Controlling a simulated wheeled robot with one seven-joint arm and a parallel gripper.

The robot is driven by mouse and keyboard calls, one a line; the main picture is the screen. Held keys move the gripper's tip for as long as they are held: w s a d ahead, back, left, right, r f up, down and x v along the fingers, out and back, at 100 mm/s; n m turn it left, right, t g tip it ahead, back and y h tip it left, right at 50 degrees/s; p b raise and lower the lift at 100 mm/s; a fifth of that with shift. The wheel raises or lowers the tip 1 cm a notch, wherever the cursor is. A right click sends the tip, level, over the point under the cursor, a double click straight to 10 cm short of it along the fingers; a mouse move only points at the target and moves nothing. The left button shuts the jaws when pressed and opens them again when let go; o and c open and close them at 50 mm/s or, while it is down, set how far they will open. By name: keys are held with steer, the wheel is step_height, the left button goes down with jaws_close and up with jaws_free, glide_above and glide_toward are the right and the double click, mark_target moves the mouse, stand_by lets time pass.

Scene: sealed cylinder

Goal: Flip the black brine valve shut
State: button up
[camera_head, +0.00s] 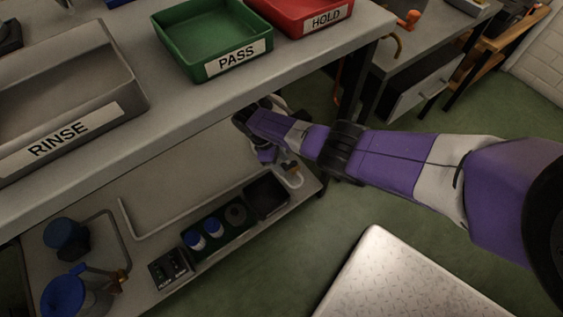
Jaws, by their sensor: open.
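My purple and white arm reaches in from the right to the far right end of the lower shelf, beneath the upper worktop. My gripper (268,153) is there, small and dark in the picture, and partly hidden by my own wrist. I see nothing held in it. Beside it, at the shelf's right end, is a small pale curved fitting with a brownish part (292,170). I cannot make out a black brine valve clearly. A blue-topped vessel (63,296) with a brass-coloured fitting (112,277) stands at the lower left of the shelf.
The upper worktop holds a grey RINSE tray (135,103), a green PASS tray (262,38) and a red HOLD tray (345,10).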

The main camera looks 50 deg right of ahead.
steer(key=p+v, duration=0.3)
steer(key=v, duration=0.4)
steer(key=shift+w+r, duration=0.15)
steer(key=shift+r, duration=0.2)
steer(key=shift+a, duration=0.15)
